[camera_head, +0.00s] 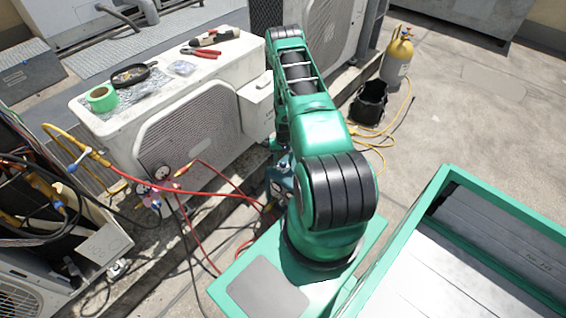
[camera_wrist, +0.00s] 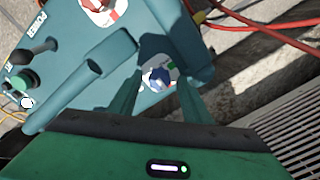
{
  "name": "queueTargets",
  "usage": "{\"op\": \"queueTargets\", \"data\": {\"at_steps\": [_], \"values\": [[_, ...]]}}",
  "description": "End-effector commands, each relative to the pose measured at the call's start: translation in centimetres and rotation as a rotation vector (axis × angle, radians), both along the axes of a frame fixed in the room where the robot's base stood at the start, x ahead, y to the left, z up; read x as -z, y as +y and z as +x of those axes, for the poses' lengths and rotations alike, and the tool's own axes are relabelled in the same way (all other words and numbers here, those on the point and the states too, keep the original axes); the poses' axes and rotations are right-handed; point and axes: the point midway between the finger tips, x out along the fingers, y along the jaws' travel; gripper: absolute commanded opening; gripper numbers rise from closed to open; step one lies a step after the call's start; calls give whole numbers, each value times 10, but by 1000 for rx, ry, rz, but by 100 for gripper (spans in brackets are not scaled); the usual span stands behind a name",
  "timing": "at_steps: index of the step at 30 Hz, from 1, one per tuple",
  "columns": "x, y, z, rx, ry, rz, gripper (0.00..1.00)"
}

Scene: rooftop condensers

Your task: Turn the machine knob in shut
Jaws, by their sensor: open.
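In the wrist view a teal machine (camera_wrist: 105,68) with a handle and a "POWER" label fills much of the upper left. A small blue knob (camera_wrist: 158,79) sits on its face in a pale recess with green marks. My gripper (camera_wrist: 159,86) is open, its two green fingers apart on either side of the blue knob as seen; whether they touch it I cannot tell. A red-and-white dial (camera_wrist: 100,8) and a black knob (camera_wrist: 20,57) are also on the machine. In the head view the machine (camera_head: 281,178) is mostly hidden behind my arm.
A white condenser (camera_head: 190,130) stands left of my arm, with green tape (camera_head: 102,98) and red pliers (camera_head: 201,53) on top. Red hoses (camera_head: 215,193) run along the ground beside the machine. A yellow-topped cylinder (camera_head: 397,62) and black bucket (camera_head: 369,103) stand behind.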

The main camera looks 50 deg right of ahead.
Motion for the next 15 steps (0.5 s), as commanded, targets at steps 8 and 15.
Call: {"op": "queueTargets", "data": {"at_steps": [8,15], "values": [[-32,-1,1,0,-2,-1,44],[-75,-1,2,0,-1,-2,44]]}}
